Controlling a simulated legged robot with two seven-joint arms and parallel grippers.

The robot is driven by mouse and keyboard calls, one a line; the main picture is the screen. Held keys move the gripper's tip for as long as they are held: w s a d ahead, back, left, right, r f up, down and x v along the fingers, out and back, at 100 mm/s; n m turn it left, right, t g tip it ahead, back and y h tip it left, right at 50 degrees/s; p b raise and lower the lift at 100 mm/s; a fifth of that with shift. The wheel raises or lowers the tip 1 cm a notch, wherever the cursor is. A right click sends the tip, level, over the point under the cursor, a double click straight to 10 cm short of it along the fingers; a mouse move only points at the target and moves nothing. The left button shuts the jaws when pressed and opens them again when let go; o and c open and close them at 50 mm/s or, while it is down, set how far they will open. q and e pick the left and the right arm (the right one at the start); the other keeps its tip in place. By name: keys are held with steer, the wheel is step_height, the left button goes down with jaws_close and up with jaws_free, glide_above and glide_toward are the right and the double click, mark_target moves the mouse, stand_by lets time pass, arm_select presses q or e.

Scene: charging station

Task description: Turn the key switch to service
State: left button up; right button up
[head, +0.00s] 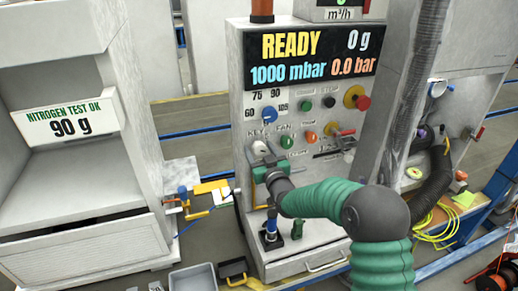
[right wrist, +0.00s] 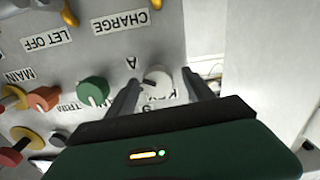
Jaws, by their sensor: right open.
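The key switch (head: 259,147) is a pale round knob under the KEY label on the grey control panel (head: 241,100). In the right wrist view the key switch (right wrist: 160,80) shows between my two dark fingers, with a small dark piece at its left side and a letter A near it. My right gripper (head: 265,159) is open in front of it; in the wrist view my right gripper (right wrist: 160,88) has a finger on each side of the knob. I cannot tell whether the fingers touch it. Part of the lettering near the knob is hidden. My left gripper is not in view.
A green knob (right wrist: 93,91) sits close beside the key switch, with red and yellow controls (right wrist: 44,98) farther left. A blue knob (head: 269,116) is above it. A display (head: 312,57) reads READY. A ledge with small fittings (head: 270,229) lies below.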

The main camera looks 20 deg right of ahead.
steer(key=shift+w+d+f, duration=0.1)
steer(key=shift+w, duration=0.25)
steer(key=shift+d, duration=0.1)
steer(key=shift+c, duration=0.4)
jaws_close()
